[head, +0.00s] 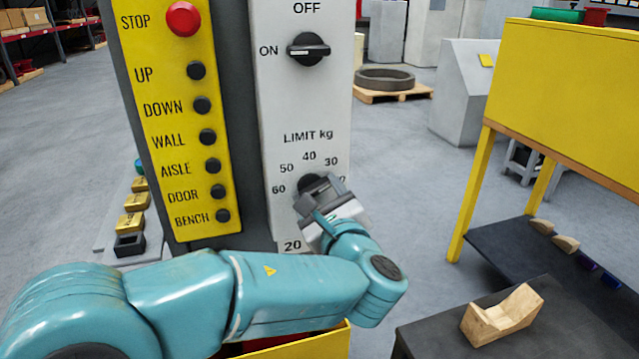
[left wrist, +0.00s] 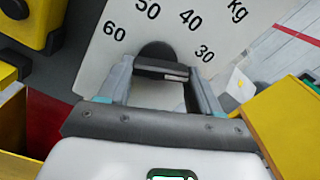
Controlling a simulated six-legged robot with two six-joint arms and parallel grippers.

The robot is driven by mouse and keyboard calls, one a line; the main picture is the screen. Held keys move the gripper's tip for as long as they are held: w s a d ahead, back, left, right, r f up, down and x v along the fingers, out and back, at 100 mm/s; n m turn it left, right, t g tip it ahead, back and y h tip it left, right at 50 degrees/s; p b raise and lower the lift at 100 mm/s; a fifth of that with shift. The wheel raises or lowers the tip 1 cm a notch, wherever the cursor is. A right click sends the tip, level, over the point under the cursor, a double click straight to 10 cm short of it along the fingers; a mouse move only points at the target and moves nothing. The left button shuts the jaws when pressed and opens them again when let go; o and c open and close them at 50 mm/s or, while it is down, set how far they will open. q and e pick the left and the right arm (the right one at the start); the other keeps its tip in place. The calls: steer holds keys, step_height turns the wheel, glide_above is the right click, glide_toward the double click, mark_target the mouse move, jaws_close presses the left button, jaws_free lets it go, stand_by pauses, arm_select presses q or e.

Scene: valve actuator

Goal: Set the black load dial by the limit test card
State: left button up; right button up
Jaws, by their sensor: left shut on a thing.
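The black load dial (head: 310,181) sits under "LIMIT kg" on the pale panel (head: 304,112), inside an arc of numbers. 60, 50, 40 and 30 are readable; a further mark at the right is partly covered. My left gripper (head: 321,194) is at the dial, hiding most of it. In the left wrist view the dial (left wrist: 156,50) has its grip bar between my left fingers (left wrist: 162,76), which are shut on it. A pale stripe shows along the bar; which number it marks is unclear. A "20" shows below left of the dial; I cannot tell whether it is the test card. My right gripper is not in view.
The ON/OFF knob (head: 308,50) above points to ON. The yellow button strip (head: 178,130) with a red STOP button (head: 183,19) is at the left. A yellow-framed bench (head: 561,80) stands right, and a wooden cradle block (head: 503,314) lies on a dark surface.

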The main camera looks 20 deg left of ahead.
arm_select(q)
steer(key=m+p, duration=0.3)
steer(key=shift+r+m, duration=0.15)
steer(key=shift+m, duration=0.25)
steer(key=shift+m+p, duration=0.4)
steer(key=shift+m, duration=0.3)
steer(key=shift+a, duration=0.1)
steer(key=shift+f, duration=0.2)
steer(key=o, duration=1.1)
steer(key=shift+c, duration=0.2)
steer(key=shift+s+f, duration=0.1)
